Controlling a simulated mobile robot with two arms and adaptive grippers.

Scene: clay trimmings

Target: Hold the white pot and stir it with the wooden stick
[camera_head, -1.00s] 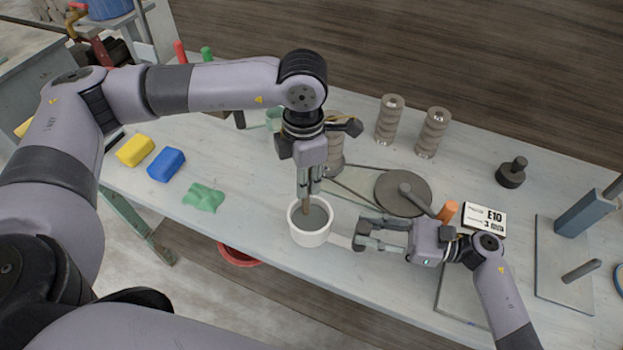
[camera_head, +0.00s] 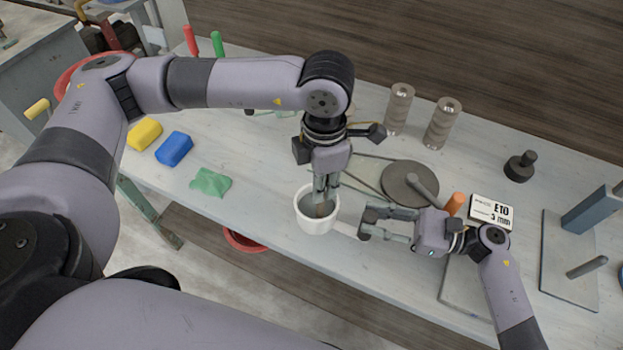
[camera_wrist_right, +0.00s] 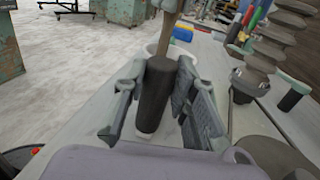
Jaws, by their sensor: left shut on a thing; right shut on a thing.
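The white pot (camera_head: 316,224) is near the front edge of the grey table, with grey contents inside. Its rim also shows in the right wrist view (camera_wrist_right: 153,49). My left gripper (camera_head: 322,190) points down over the pot, its fingertips at the opening, shut on the wooden stick (camera_head: 320,210). The stick's lower end is inside the pot; most of it is hidden by the fingers. My right gripper (camera_head: 367,224) comes from the right, shut on the pot's handle, which shows as a dark cylinder (camera_wrist_right: 156,95) between the fingers in the right wrist view.
A dark round disc (camera_head: 408,184) with a rod lies behind my right gripper. Ribbed cylinders (camera_head: 441,124) stand further back. Yellow (camera_head: 144,134) and blue (camera_head: 174,148) blocks and a green lump (camera_head: 210,183) lie left, with bare table around them.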

